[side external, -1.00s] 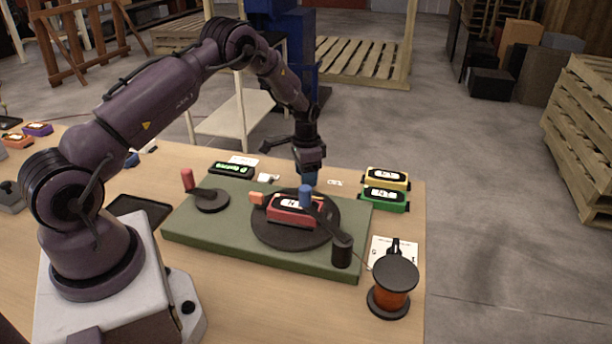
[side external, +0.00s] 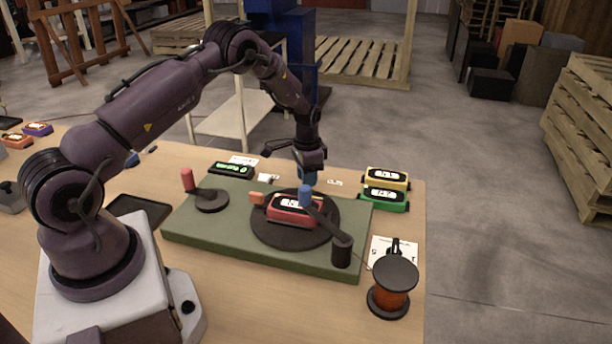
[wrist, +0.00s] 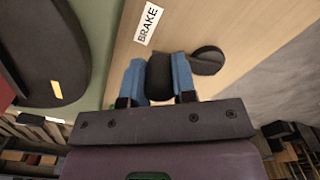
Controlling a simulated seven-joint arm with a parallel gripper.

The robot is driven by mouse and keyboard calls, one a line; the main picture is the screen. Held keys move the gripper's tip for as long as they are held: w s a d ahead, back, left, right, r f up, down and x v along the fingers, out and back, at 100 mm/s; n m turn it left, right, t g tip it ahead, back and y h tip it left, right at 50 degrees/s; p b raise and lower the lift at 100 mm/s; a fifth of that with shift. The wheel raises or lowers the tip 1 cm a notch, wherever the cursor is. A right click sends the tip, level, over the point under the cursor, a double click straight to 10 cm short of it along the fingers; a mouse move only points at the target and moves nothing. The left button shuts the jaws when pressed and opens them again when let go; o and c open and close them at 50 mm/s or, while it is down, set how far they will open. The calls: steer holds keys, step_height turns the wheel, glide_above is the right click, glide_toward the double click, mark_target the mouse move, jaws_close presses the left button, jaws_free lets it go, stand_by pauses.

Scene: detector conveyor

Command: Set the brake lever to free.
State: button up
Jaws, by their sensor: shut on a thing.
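The brake lever is black. In the wrist view its upright black grip (wrist: 159,78) stands between my two blue fingertips, and a round black hub (wrist: 208,61) lies just to its right. A white BRAKE label (wrist: 149,22) lies flat on the table beyond the grip. My gripper (wrist: 160,80) is shut on the grip, one finger on each side. In the side view my gripper (side external: 307,177) points down behind the green board, and the lever is hidden there. I cannot read a lever position marking.
Yellow (side external: 386,178) and green (side external: 384,199) detectors stand right; an orange spool (side external: 390,301) stands in front.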

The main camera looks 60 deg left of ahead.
steer(key=w+n, duration=0.1)
steer(key=n, duration=0.2)
steer(key=w+d+n, duration=0.1)
steer(key=n, duration=0.1)
steer(key=shift+w+n, duration=0.3)
steer(key=shift+w, duration=0.05)
steer(key=n, duration=0.1)
steer(key=w+n, duration=0.1)
steer(key=n, duration=0.1)
steer(key=shift+w+a, duration=0.1)
steer(key=shift+w, duration=0.15)
steer(key=shift+w+a+r+n, duration=0.1)
steer(key=shift+w+n, duration=0.2)
steer(key=shift+n, duration=0.4)
steer(key=shift+w+a+n, duration=0.1)
steer(key=shift+w+n, duration=0.2)
steer(key=shift+n, duration=0.4)
steer(key=o, duration=0.9)
step_height(320, 180, up, 13)
steer(key=shift+f, duration=0.1)
